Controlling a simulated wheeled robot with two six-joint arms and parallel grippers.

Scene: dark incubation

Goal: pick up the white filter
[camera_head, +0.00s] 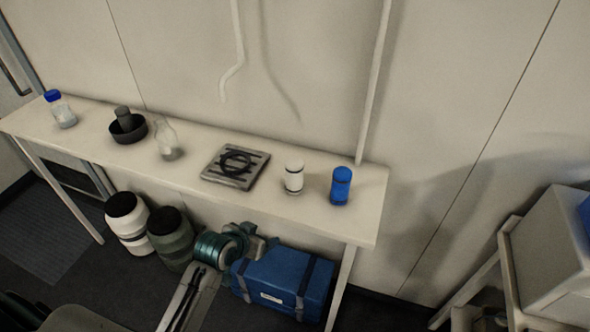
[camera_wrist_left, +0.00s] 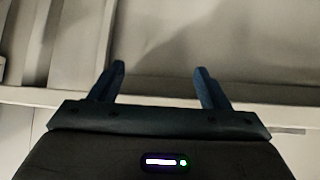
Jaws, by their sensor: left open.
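The white filter (camera_head: 294,178) is a small white cylinder with a dark band near its top. It stands upright on the right part of the narrow table (camera_head: 305,209), between a dark square plate and a blue cylinder. My left gripper (camera_head: 262,238) is in front of the table's front edge, lower in the picture than the filter and apart from it. In the left wrist view its two blue fingers (camera_wrist_left: 160,78) are spread with nothing between them. The filter cannot be made out in that view. My right gripper is not in view.
The blue cylinder (camera_head: 341,186) stands close right of the filter, the dark square plate (camera_head: 235,166) to its left. A glass flask (camera_head: 167,140), black bowl (camera_head: 128,128) and blue-capped bottle (camera_head: 61,110) stand farther left. A blue case (camera_head: 283,280) lies below the table.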

